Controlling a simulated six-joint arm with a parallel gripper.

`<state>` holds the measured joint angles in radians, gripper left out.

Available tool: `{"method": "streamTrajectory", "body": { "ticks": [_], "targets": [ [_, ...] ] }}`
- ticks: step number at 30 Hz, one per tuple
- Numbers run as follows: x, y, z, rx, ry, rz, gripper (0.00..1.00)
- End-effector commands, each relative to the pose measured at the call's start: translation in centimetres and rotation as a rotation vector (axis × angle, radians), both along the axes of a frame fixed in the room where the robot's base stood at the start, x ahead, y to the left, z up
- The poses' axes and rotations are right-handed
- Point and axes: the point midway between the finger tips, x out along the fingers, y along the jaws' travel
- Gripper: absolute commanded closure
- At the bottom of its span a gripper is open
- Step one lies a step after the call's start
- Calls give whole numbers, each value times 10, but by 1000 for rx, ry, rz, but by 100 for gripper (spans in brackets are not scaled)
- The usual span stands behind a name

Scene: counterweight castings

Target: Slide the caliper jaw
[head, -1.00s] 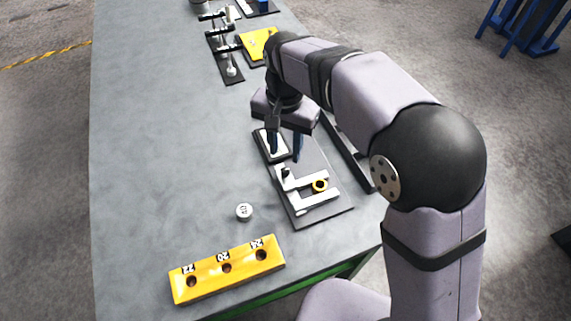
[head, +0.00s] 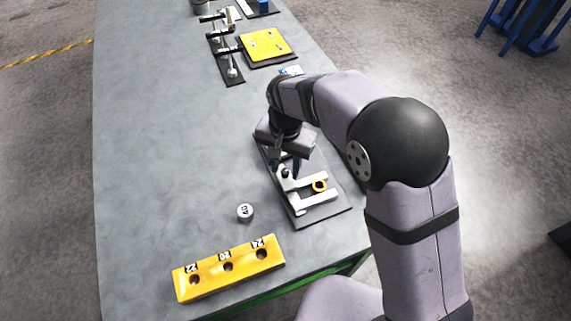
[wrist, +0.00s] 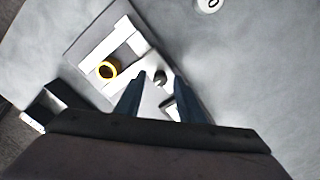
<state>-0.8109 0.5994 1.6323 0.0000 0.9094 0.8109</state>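The caliper (head: 291,188) is pale metal with two parallel jaws and lies on a dark board (head: 335,211). Its sliding jaw (head: 313,181) carries a small dark knob (head: 285,173). A yellow ring (head: 320,186) sits between the jaws, close to the sliding jaw; I cannot tell if they touch. The ring also shows in the wrist view (wrist: 107,70). My gripper (head: 286,169) is over the knob end of the caliper. In the wrist view, its blue fingers (wrist: 160,80) are apart, with the knob (wrist: 160,77) between their tips; no contact is visible.
A yellow block (head: 228,267) with holes and number labels lies at the front edge. A round numbered weight (head: 245,212) stands left of the board. A yellow plate (head: 265,44) and a dark rack (head: 226,55) are farther back. The table's left side is clear.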

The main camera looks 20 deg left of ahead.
Motion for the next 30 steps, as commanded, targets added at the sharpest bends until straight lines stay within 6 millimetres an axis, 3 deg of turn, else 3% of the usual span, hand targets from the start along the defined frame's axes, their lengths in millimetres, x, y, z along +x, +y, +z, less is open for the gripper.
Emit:
{"method": "streamTrajectory", "body": {
  "ticks": [2, 7, 29, 30],
  "targets": [
    [0, 0, 0, 0, 0, 0, 65],
    [0, 0, 0, 0, 0, 0, 100],
    [15, 14, 1, 1, -1, 0, 100],
    [15, 14, 1, 1, -1, 0, 74]
  ]
}}
